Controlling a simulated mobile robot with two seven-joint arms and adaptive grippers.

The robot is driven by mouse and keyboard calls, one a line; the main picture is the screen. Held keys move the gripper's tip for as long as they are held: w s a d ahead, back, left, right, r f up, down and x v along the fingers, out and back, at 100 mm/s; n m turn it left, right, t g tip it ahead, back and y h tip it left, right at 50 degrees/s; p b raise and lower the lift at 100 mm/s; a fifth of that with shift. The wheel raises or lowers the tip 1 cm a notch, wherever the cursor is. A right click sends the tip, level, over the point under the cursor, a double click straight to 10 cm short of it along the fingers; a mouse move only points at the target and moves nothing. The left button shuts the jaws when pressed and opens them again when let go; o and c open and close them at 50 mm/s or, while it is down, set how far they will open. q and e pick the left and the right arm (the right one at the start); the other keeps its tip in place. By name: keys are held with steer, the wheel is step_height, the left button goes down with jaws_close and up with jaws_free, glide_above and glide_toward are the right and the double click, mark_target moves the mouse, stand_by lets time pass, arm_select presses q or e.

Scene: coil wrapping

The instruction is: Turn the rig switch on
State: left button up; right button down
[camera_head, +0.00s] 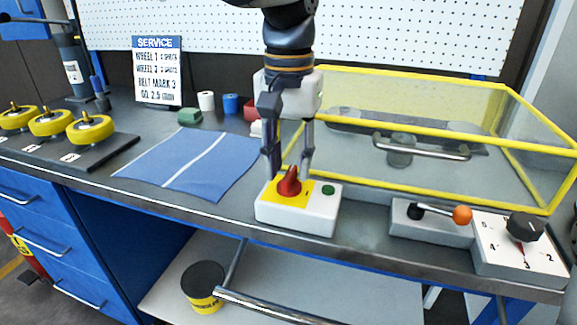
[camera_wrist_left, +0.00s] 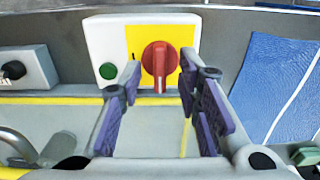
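The rig switch is a white box (camera_head: 322,216) with a yellow plate, a red rotary knob (camera_head: 289,184) and a green button (camera_head: 328,190), near the bench's front edge. The wrist view shows the red knob (camera_wrist_left: 159,59) with its grip bar upright in the picture, and the green button (camera_wrist_left: 108,71) to its left. My left gripper (camera_head: 288,174) points down at the knob with its fingers apart. In the wrist view the left gripper (camera_wrist_left: 162,86) is open and the knob shows between its fingertips. I cannot tell whether they touch it. My right gripper is not in view.
A yellow-framed clear guard (camera_head: 440,127) stands behind and right of the switch. A lever box (camera_head: 430,226) and a dial box (camera_head: 521,246) sit further right. A blue mat (camera_head: 185,163) lies left. Yellow wheels (camera_head: 90,130) stand on a dark board at far left.

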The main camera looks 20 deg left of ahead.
arm_select(q)
steer(key=shift+f, duration=0.8)
steer(key=shift+c, duration=0.6)
jaws_close()
